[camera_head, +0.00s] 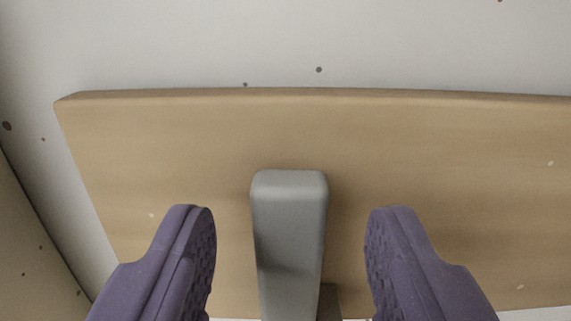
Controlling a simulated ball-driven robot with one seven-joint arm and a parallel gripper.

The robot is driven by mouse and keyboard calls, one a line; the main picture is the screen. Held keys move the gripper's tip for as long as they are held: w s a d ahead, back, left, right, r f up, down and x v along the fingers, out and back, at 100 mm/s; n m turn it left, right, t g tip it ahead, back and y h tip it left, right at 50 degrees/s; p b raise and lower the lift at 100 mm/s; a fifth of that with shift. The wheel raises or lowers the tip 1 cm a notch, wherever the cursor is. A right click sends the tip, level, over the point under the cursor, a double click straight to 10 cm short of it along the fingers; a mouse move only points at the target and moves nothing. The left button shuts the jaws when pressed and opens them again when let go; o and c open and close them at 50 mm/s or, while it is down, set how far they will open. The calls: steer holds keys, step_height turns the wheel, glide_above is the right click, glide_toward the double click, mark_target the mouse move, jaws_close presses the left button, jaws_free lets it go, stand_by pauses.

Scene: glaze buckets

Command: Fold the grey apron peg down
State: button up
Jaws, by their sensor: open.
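The grey apron peg (289,230) is a rounded grey bar in front of a tan wooden board (160,130). Its blunt upper end shows near the middle of the view, and its lower part runs out of the bottom edge. My gripper (290,235) is open, with one purple finger on each side of the peg. There is a clear gap between the peg and each finger, and neither finger touches it. A small dark brown part shows at the peg's lower right, mostly cut off by the picture's edge.
A pale speckled wall (400,45) lies behind and above the board. A brownish speckled surface (25,255) shows at the lower left. The board's face to the right of the peg is bare.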

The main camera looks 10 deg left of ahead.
steer(key=shift+w+a, duration=0.15)
steer(key=shift+w, duration=0.45)
steer(key=shift+c, duration=0.2)
jaws_close()
